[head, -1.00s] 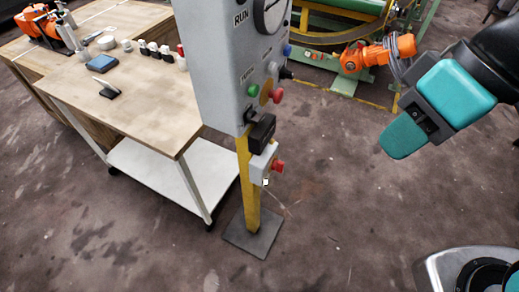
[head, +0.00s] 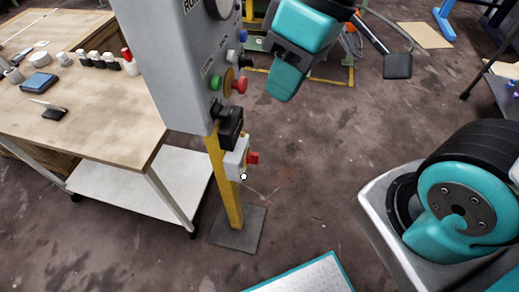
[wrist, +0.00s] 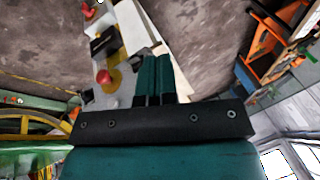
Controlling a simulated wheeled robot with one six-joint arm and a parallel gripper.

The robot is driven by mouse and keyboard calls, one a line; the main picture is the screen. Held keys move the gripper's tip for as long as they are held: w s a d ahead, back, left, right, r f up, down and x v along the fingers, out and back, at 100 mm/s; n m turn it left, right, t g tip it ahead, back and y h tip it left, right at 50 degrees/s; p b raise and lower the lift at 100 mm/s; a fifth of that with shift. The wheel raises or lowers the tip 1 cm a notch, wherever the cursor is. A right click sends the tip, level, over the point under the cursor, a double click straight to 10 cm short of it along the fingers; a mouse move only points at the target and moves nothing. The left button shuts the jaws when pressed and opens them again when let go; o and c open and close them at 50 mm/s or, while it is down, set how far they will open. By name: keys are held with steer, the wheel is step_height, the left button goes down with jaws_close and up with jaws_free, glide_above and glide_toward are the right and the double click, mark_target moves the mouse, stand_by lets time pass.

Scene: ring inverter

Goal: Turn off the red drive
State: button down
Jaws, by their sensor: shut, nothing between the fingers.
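The grey control cabinet (head: 178,60) stands on a yellow post, with a "RUN" label partly visible near its top edge. On its side are a red mushroom button (head: 239,86) on a yellow plate, a green button (head: 215,82), and blue and black knobs. A smaller box (head: 237,160) with a red knob (head: 253,158) is on the post below. I cannot tell which control belongs to a red drive. My gripper (head: 281,92) is shut and empty, right of the cabinet and apart from its buttons. In the wrist view the fingers (wrist: 153,62) are together, and the red button (wrist: 103,77) is left of them.
A black box (head: 230,127) juts out under the cabinet. A wooden table (head: 110,130) with bottles and small items stands at the left. The post's base plate (head: 237,229) is on the floor.

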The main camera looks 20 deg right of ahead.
steer(key=n+g+y+b, duration=0.1)
steer(key=n+b, duration=0.1)
steer(key=b, duration=0.9)
glide_above(253, 158)
steer(key=s+d, duration=0.1)
steer(key=s, duration=0.4)
step_height(253, 158, down, 15)
steer(key=w+d+f+n+y+b, duration=0.1)
steer(key=w+d+f+b, duration=0.4)
steer(key=f, duration=0.5)
steer(key=w+d+f+n+b, duration=0.1)
steer(key=w+d+f+b, duration=0.3)
steer(key=w+f, duration=0.3)
step_height(253, 158, down, 4)
steer(key=shift+d+r+n+g+y+b, duration=0.3)
steer(key=shift+d+g+y+b, duration=0.1)
steer(key=shift+d, duration=0.4)
steer(key=shift+s+a+f, duration=0.1)
steer(key=shift+f, duration=0.05)
steer(key=s+a+f, duration=0.4)
steer(key=a+f, duration=0.3)
steer(key=a, duration=0.1)
steer(key=shift+s+f+b, duration=0.4)
steer(key=shift+b, duration=0.05)
